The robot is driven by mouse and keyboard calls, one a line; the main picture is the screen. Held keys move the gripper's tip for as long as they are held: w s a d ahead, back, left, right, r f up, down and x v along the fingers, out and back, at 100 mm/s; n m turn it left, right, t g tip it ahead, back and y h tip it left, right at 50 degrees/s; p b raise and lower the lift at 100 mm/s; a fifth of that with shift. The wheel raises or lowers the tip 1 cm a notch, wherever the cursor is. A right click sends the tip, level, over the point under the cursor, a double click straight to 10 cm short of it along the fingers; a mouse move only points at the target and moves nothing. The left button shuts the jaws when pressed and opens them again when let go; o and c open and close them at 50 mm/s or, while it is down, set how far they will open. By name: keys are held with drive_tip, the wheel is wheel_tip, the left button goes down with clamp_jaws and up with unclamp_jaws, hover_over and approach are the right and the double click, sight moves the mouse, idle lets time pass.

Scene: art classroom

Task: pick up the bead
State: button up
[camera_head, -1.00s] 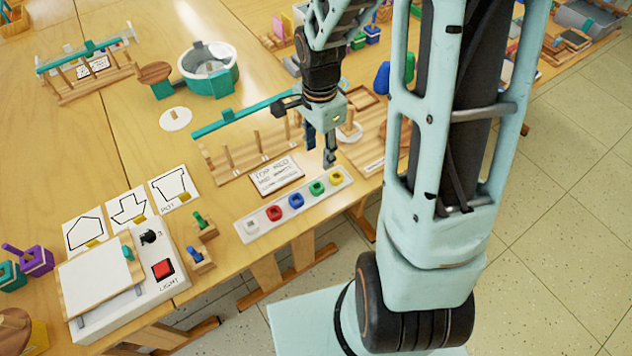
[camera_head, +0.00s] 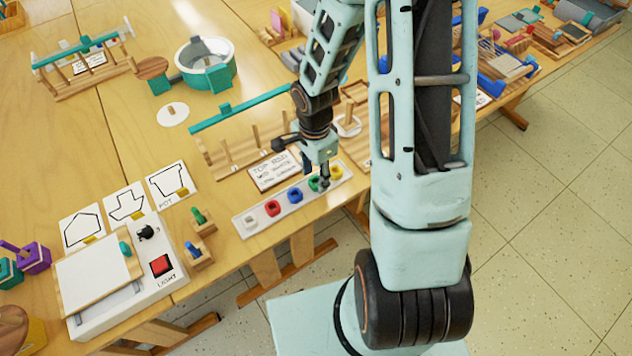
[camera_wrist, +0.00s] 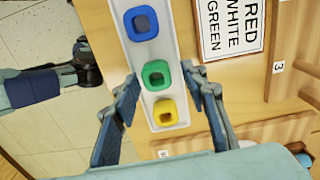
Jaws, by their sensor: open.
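A white tray (camera_head: 284,203) lies near the front edge of the table with one row of beads. They are a white bead (camera_head: 250,222), a red bead (camera_head: 272,208), a blue bead (camera_head: 295,195), a green bead (camera_head: 314,184) and a yellow bead (camera_head: 336,172). My gripper (camera_head: 324,184) is above the tray by the green and yellow beads and partly hides the green one. In the wrist view, my open gripper (camera_wrist: 160,75) has its fingertips on either side of the green bead (camera_wrist: 155,75), apart from it. The yellow bead (camera_wrist: 166,112) appears nearer the wrist.
A card (camera_head: 274,172) naming colours, red, white and green legible in the wrist view, lies behind the tray. Behind it stands a wooden rack with pegs (camera_head: 230,158). A light box (camera_head: 160,290) with a red button and small pegged blocks (camera_head: 200,255) are to the left.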

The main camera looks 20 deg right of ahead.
drive_tip(key=shift+f, duration=0.25)
drive_tip(key=shift+c, duration=0.4)
drive_tip(key=c, duration=0.6)
drive_tip(key=shift+r, duration=0.15)
